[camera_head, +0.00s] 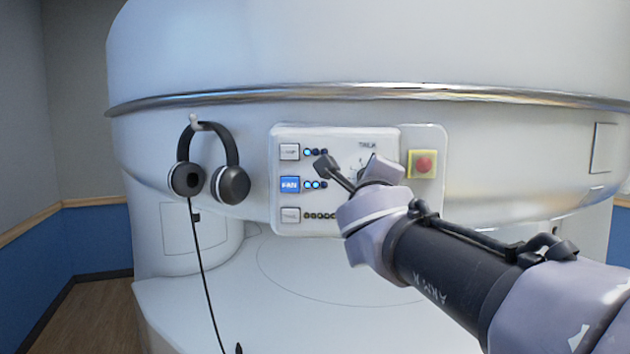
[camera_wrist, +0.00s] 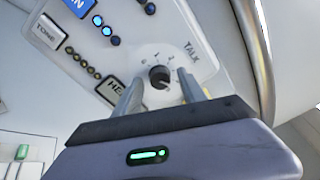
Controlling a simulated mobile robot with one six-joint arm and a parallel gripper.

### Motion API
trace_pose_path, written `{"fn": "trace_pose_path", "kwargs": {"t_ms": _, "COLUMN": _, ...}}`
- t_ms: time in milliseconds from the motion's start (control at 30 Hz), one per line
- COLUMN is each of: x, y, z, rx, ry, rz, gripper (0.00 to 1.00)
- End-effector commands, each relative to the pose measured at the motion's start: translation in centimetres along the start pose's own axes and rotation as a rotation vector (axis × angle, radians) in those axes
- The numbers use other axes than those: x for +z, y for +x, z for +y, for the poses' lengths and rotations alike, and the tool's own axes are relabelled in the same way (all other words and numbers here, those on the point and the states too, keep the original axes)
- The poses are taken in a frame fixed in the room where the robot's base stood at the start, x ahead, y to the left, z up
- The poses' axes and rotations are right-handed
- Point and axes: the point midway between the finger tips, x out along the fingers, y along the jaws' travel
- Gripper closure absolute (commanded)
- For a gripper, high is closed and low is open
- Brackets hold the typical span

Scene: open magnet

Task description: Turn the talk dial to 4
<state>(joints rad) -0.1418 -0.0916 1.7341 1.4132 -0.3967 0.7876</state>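The talk dial (camera_wrist: 160,76) is a small dark round knob on the white control panel (camera_head: 301,146), under the printed word TALK. Marks surround the knob, but its setting is too small to read. My gripper (camera_wrist: 158,90) is open, with one finger on each side of the dial in the wrist view; I cannot tell whether they touch it. In the head view my gripper (camera_head: 350,172) is in front of the panel and mostly hides the dial.
Left of the dial are a lit blue FAN button (camera_head: 290,185), a lamp button (camera_head: 290,152) and a TONE button (camera_head: 290,215). A HELP button (camera_wrist: 112,90) is close to one finger. A red button (camera_head: 424,164) on yellow is at right. Headphones (camera_head: 232,185) hang at left.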

Motion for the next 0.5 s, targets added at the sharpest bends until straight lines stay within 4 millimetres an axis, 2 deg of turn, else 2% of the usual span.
{"fn": "trace_pose_path", "kwargs": {"t_ms": 167, "x": 0.0, "y": -0.2, "z": 0.0, "rx": 0.0, "ry": 0.0, "rz": 0.0, "gripper": 0.51}}
{"fn": "trace_pose_path", "kwargs": {"t_ms": 267, "x": 0.1, "y": -1.5, "z": -0.2, "rx": -0.001, "ry": 0.0, "rz": -0.001, "gripper": 0.51}}
{"fn": "trace_pose_path", "kwargs": {"t_ms": 367, "x": 0.2, "y": -4.2, "z": -0.3, "rx": -0.001, "ry": 0.001, "rz": -0.003, "gripper": 0.51}}
{"fn": "trace_pose_path", "kwargs": {"t_ms": 500, "x": 0.3, "y": -9.1, "z": -0.4, "rx": 0.0, "ry": 0.001, "rz": -0.005, "gripper": 0.51}}
